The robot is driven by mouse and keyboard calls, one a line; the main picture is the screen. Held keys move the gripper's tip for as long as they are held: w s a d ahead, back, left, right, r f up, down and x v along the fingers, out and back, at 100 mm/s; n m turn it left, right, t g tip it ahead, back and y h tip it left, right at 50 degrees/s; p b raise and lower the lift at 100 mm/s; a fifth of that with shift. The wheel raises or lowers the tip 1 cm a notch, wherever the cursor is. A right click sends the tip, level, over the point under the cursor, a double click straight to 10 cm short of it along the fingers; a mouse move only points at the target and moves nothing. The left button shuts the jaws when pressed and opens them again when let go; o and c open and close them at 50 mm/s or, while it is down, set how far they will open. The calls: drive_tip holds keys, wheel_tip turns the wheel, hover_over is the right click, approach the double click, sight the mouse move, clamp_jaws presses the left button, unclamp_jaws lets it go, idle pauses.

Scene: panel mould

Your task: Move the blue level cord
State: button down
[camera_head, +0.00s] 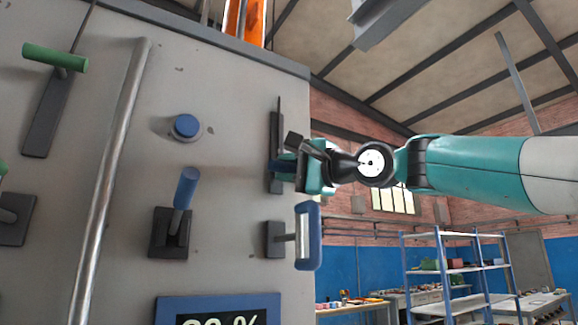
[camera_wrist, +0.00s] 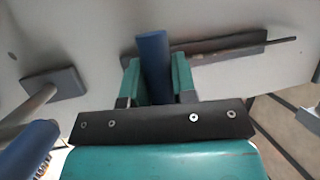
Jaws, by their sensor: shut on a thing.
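The blue handle (camera_wrist: 153,62) of the level cord stands between my two teal fingers in the wrist view. Its dark grey plate (camera_wrist: 215,48), with a thin cord or rod running off it, lies behind the handle. In the head view, this plate (camera_head: 276,125) is upright near the panel's right edge, and the handle is mostly hidden by my gripper (camera_head: 287,165). My gripper (camera_wrist: 156,80) is shut on the blue handle, with one finger on each side.
Below my gripper is a blue-gripped pull handle (camera_head: 308,236), close by. A blue lever (camera_head: 184,190), a blue knob (camera_head: 186,126), a metal rail (camera_head: 108,180) and a green handle (camera_head: 55,58) stand out from the panel leftward. Free room lies to the panel's right.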

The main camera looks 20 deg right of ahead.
drive_tip(key=shift+f, duration=0.35)
drive_tip(key=c, duration=0.9)
unclamp_jaws()
drive_tip(key=shift+r, duration=0.1)
drive_tip(key=b+v, duration=0.5)
drive_tip(key=v, duration=1.2)
drive_tip(key=shift+s+d, duration=0.15)
